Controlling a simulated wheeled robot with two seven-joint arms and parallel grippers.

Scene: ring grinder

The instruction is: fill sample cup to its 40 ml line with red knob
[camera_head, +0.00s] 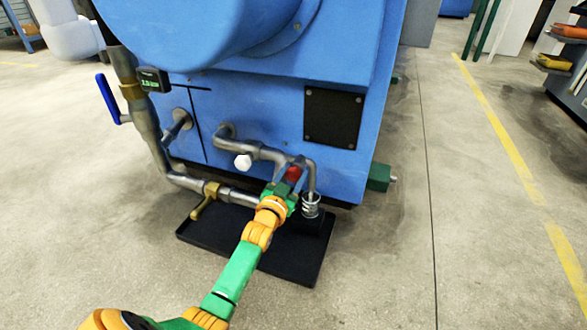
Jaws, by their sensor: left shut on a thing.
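The red knob (293,174) is on the pipework at the lower front of the blue machine. My left gripper (285,185) is shut on the red knob, and its fingers partly cover it. The sample cup (311,205) is a small clear cup just right of my gripper, under the down-turned end of a grey pipe (311,175). The cup looks upright on a dark stand above the black tray. Its 40 ml line and liquid level are too small to read. My right gripper is not in view.
The blue machine (240,110) fills the top middle. A white knob (243,161), a brass valve handle (204,207) and a blue lever (107,98) are on the pipes. A small display (150,80) sits at upper left. A black tray (290,262) lies on the floor. Open floor lies right.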

